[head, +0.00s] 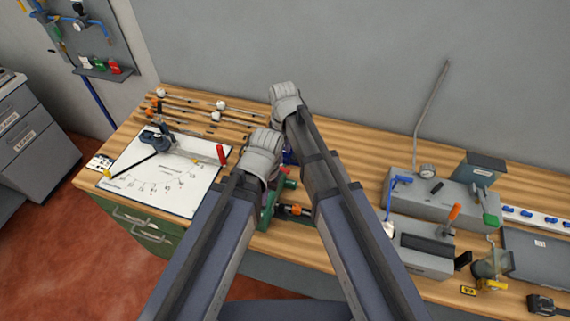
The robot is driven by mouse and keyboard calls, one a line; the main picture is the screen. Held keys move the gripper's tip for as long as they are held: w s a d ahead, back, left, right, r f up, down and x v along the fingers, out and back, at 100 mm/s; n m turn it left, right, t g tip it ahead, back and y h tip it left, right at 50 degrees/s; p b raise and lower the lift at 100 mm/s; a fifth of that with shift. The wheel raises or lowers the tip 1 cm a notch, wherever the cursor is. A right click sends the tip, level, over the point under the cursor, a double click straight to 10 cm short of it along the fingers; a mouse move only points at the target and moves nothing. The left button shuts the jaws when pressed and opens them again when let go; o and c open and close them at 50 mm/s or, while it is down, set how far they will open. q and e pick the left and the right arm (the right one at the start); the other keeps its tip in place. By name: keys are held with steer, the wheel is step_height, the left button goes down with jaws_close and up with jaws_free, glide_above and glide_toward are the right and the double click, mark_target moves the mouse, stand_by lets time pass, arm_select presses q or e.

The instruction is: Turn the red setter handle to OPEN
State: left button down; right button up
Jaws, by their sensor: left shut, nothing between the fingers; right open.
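A red handle (221,154) stands out at the right edge of the white sheet, just left of my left gripper. A green tool or fixture (268,210) with a small red part (291,184) sits on the bench, partly hidden behind my arms; I cannot tell which red piece is the setter handle. My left gripper (265,147) is over the bench beside these, shut and empty. My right gripper (286,96) is farther back and higher in the picture, open. The fingertips of both are mostly hidden, and I see no OPEN marking.
A white sheet (142,185) with a dark blue tool (156,139) lies at the left. Long rods (190,113) lie behind it. Grey fixtures (430,198) with blue, orange and green handles fill the right. A yellow-handled valve (491,268) stands at the front right.

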mark_target(283, 168)
steer(key=shift+f+b, duration=3.4)
steer(key=shift+f, duration=0.2)
steer(key=shift+c, duration=0.2)
jaws_close()
